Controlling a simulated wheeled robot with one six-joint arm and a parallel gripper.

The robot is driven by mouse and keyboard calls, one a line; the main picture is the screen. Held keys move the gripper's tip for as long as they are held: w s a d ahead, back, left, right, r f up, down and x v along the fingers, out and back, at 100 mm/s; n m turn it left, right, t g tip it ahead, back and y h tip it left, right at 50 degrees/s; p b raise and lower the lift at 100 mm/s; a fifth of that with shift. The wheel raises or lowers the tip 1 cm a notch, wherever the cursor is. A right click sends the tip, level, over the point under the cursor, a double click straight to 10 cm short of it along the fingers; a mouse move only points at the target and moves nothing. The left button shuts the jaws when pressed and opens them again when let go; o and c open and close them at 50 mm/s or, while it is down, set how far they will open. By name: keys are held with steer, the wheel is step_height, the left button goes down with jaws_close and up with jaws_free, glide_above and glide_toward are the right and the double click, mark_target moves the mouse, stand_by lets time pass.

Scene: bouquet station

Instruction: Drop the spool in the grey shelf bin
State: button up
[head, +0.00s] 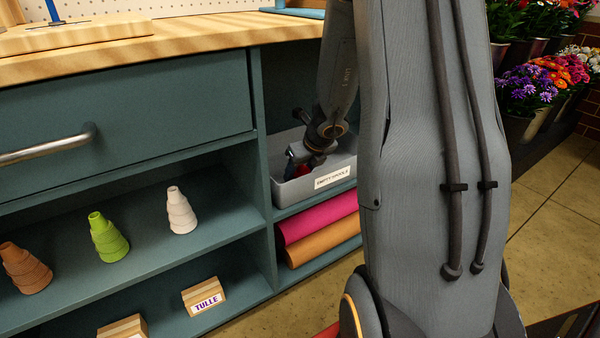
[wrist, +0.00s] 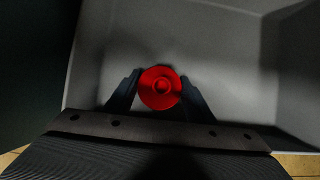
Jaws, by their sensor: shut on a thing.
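The grey shelf bin (head: 333,181), labelled "EMPTY SPOOLS", stands on a shelf of the teal bench in the head view. My gripper (head: 297,166) reaches into its opening there, and the arm hides part of the bin. In the wrist view my gripper (wrist: 161,91) is shut on a red spool (wrist: 161,86), seen end on. The grey bin's inside (wrist: 225,50) lies behind the spool. A small bit of red shows between the fingers in the head view, at the bin's left side. I cannot tell how far the spool is above the bin floor.
Teal uprights and the bench top (head: 150,40) frame the bin closely. Pink (head: 320,218) and orange rolls (head: 325,243) lie on the shelf below it. Brown (head: 24,268), green (head: 108,238) and white cones (head: 181,210) stand on the left shelf. Flower buckets stand at far right.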

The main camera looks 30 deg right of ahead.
steer(key=shift+f, duration=0.1)
steer(key=o, duration=1.2)
steer(key=p+v, duration=0.7)
steer(key=v, duration=0.5)
